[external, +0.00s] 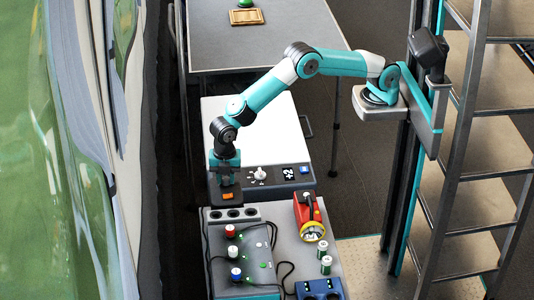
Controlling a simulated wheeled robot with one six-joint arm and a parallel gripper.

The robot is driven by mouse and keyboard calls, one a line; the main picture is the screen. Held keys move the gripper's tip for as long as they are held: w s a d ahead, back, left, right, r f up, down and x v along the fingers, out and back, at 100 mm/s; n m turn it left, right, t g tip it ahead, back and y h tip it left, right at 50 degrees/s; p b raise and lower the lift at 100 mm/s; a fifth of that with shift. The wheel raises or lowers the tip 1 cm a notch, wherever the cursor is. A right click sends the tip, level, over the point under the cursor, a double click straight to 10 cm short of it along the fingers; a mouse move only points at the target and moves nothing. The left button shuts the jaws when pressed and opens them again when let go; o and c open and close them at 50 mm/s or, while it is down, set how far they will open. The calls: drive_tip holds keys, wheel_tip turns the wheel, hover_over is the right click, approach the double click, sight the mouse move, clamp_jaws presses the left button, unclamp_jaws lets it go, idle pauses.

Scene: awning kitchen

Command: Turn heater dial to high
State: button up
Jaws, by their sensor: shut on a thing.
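The heater looks to be the white box (270,125) with a dark front panel (275,183). A white dial (259,174) with marks around it sits on the panel, left of a display reading "+2" (288,174) and a blue button (304,169). My gripper (228,200) points down at the panel's left end, left of the white dial and apart from it in the picture. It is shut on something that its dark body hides. A small orange patch shows at its lower end. I cannot tell the dial's setting.
In front stands a grey unit (217,270) with sockets, red, white and blue plugs and black cables. A red-yellow flashlight (310,217), two small cylinders (325,259) and a blue device (318,289) are to its right. A grey table (270,45) stands behind, a metal shelf (490,150) right.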

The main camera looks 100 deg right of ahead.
sight(226, 179)
drive_tip(key=m, duration=1.2)
drive_tip(key=shift+b, duration=0.3)
idle(0.4)
drive_tip(key=o, duration=0.9)
drive_tip(key=shift+o, duration=0.2)
wheel_tip(226, 179, up, 18)
drive_tip(key=b, duration=0.1)
drive_tip(key=shift+f, duration=0.25)
